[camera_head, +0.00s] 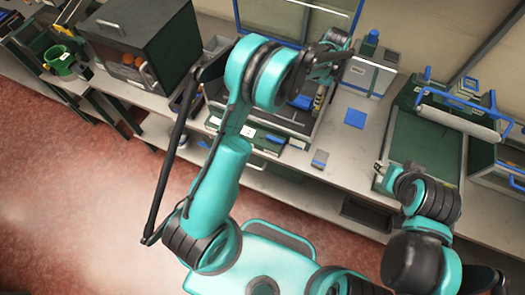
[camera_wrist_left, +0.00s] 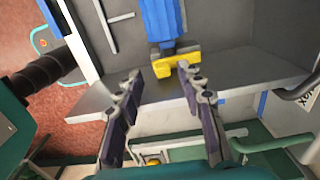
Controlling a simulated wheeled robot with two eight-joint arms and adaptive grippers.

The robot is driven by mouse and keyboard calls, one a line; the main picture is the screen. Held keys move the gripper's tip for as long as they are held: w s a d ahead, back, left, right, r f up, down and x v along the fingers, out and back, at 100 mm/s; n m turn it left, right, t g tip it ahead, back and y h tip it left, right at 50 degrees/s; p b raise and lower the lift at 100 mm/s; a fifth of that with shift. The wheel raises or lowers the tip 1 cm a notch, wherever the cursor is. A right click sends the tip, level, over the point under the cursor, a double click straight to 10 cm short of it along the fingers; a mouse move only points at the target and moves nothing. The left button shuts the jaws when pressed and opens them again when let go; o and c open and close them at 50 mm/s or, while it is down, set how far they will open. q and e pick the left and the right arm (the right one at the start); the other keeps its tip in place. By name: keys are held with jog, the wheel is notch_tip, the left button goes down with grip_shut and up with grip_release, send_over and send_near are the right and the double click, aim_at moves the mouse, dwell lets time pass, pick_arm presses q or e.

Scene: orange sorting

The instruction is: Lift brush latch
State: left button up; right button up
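A yellow latch-like piece (camera_wrist_left: 176,63) sits at the end of a blue block (camera_wrist_left: 160,20) in the left wrist view. I cannot tell for sure that this is the brush latch. My left gripper (camera_wrist_left: 158,74) is open, its two dark fingers apart and pointing toward the yellow piece. The right-hand fingertip appears very close to it; contact is unclear. In the head view my left gripper (camera_head: 324,66) hangs over the machine at the back, and a blue part (camera_head: 302,102) shows below it. My right gripper (camera_head: 380,170) is at the right by a green panel; its opening is too small to judge.
A grey metal plate (camera_wrist_left: 235,72) lies just beyond my left fingers. In the head view a blue square (camera_head: 355,118) lies on the bench right of the machine. A dark cabinet (camera_head: 150,40) stands left, and a blue-framed roller unit (camera_head: 460,115) stands right.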

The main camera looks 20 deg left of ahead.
pick_arm(q)
notch_tip(320, 180, up, 4)
jog(key=shift+f, duration=0.1)
jog(key=s+a+r+n+t+b, duration=0.25)
jog(key=s+a+n+b, duration=0.45)
jog(key=s+b, duration=0.4)
jog(key=s+a+f+n+t+b, duration=0.2)
jog(key=s+f+n+b, duration=0.3)
jog(key=s, duration=0.3)
jog(key=s+a+f+n+t+b, duration=0.2)
jog(key=s+f+n+b, duration=0.3)
jog(key=s+f+b, duration=0.1)
jog(key=shift+s+f+b, duration=0.35)
jog(key=shift+s+f, duration=0.3)
jog(key=shift+s, duration=0.55)
